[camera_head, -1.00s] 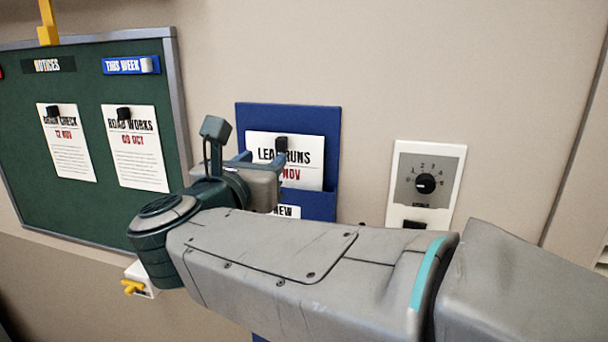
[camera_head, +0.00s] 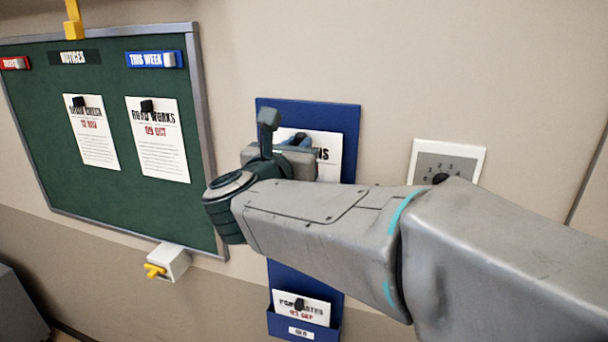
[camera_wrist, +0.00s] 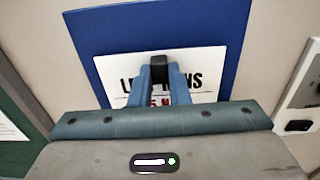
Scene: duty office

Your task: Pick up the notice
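The white notice (camera_head: 333,158), with partly covered black lettering ending in "NS", stands against a blue wall holder (camera_head: 350,117). It also shows in the wrist view (camera_wrist: 205,63), with a black grip tab (camera_wrist: 160,68) at its upper middle. My gripper (camera_head: 298,139) is in front of it. In the wrist view, the two blue fingers of my gripper (camera_wrist: 161,76) are close together, one on each side of the tab, and look shut on it. My gripper and arm hide the notice's lower part and the pocket.
A green board (camera_head: 110,190) on the left bears two notices (camera_head: 97,146) (camera_head: 160,153) with black tabs. A lower blue pocket (camera_head: 283,326) holds another notice (camera_head: 311,308). A white box with a yellow knob (camera_head: 172,261) is below the board; a dial panel (camera_head: 463,160) is right.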

